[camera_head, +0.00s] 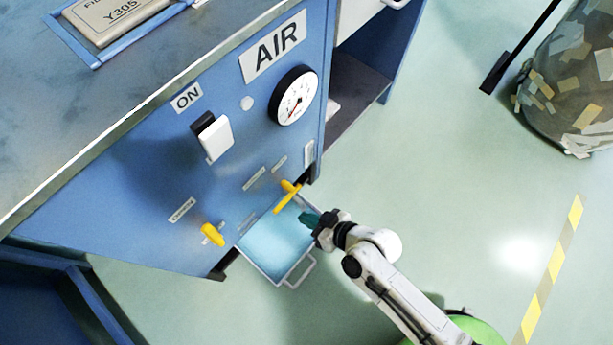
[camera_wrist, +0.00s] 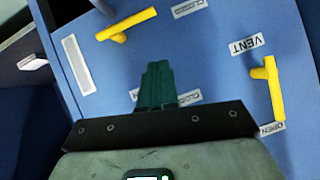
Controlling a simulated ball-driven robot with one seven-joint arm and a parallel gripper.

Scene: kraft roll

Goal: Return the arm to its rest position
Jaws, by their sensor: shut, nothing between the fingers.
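My gripper (camera_head: 308,219) is at the end of my white and black arm, in front of the blue machine's panel. Its teal fingers are shut with nothing between them; they also show in the wrist view (camera_wrist: 156,80). In the head view it is just right of a yellow lever (camera_head: 287,197) and above the right side of a pale blue tray (camera_head: 292,278). In the wrist view one yellow lever (camera_wrist: 126,25) is at the upper left. Another yellow lever (camera_wrist: 271,88), beside a VENT label (camera_wrist: 246,44), is at the right. The fingers appear apart from both.
The blue machine (camera_head: 130,195) carries a white switch (camera_head: 216,138), a round gauge (camera_head: 295,95) and a second lever (camera_head: 212,235). A mesh bin of scraps (camera_head: 565,75) and a broom-like tool (camera_head: 494,73) stand at upper right. Open floor (camera_head: 450,190) lies right of my arm.

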